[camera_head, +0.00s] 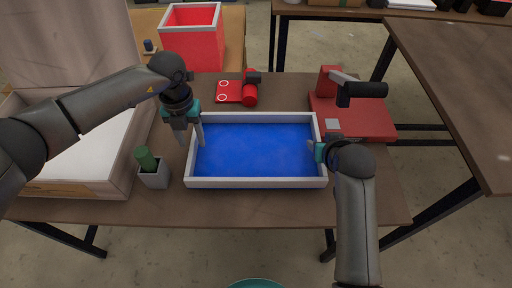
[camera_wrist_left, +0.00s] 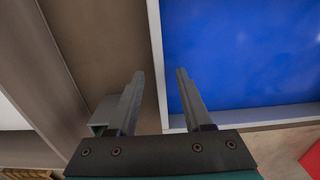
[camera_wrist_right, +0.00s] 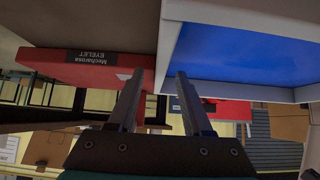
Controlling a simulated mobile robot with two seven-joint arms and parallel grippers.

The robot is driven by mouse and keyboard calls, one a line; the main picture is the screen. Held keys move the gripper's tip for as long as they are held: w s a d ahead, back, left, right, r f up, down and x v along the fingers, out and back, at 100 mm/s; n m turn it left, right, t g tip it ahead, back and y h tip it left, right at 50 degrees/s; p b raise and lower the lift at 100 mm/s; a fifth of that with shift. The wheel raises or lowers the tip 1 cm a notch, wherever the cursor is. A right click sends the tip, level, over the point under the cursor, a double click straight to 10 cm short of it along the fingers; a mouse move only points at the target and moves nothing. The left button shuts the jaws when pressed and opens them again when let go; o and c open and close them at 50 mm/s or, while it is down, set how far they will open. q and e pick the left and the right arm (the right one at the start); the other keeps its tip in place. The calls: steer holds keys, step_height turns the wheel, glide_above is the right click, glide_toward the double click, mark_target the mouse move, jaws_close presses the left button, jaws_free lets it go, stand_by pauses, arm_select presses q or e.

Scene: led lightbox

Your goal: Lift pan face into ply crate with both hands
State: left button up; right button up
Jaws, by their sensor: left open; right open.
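The pan face is a shallow tray with a blue floor and pale grey rim (camera_head: 258,183), lying flat mid-table. The ply crate (camera_head: 122,168) is the large open box with a white inside at the left, its lid raised behind. My left gripper (camera_head: 190,138) is open at the tray's left rim. In the left wrist view its fingers (camera_wrist_left: 160,74) stand either side of that rim (camera_wrist_left: 156,50). My right gripper (camera_head: 314,147) is open at the right rim. In the right wrist view its fingers (camera_wrist_right: 160,74) straddle that rim (camera_wrist_right: 166,50). Neither grips; contact cannot be told.
A small grey pot with a green item (camera_head: 153,178) stands between crate and tray. A red device (camera_head: 237,91) lies behind the tray. A red case with a black-handled tool (camera_head: 350,118) is at the right. A red bin (camera_head: 192,45) stands at the back.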

arm_select(q)
steer(key=shift+f, duration=1)
arm_select(e)
steer(key=shift+x, duration=1)
arm_select(q)
steer(key=shift+c, duration=0.3)
arm_select(e)
steer(key=shift+c, duration=0.3)
arm_select(q)
jaws_close()
arm_select(e)
jaws_close()
arm_select(q)
steer(key=shift+w+r, duration=0.15)
arm_select(e)
steer(key=shift+w+r, duration=0.15)
steer(key=shift+r, duration=0.1)
